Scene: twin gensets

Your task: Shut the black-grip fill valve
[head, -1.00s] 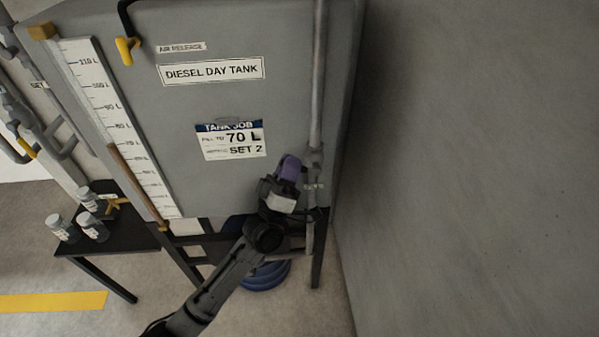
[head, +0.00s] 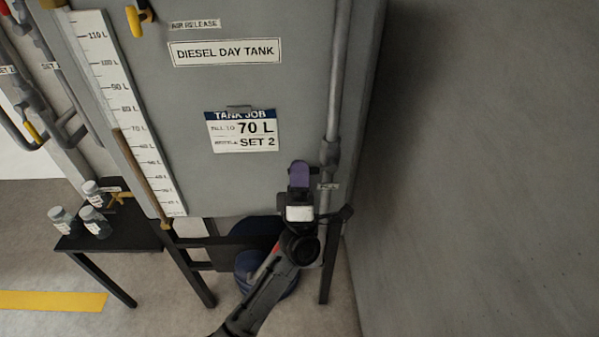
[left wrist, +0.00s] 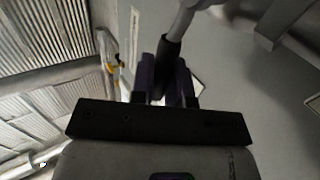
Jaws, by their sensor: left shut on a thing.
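The fill pipe (head: 338,80) runs down the right side of the grey diesel day tank (head: 300,95). Its valve body (head: 329,153) is at the right of my left gripper (head: 300,172), whose purple fingers show in front of the tank's lower right. In the left wrist view, the purple fingers of my left gripper (left wrist: 163,88) stand on both sides of the black grip (left wrist: 169,58) and are shut on it. The grip joins a grey pipe part (left wrist: 183,18). In the head view the grip is hidden by the gripper. My right gripper is not in view.
The level scale (head: 105,75) stands on the tank's left, with a brown column ending near 70 L. A job card (head: 241,131) reads 70 L, SET 2. A yellow-grip valve (head: 134,20) is above. Jars stand on a black side table (head: 118,233). A wall (head: 480,170) closes the right.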

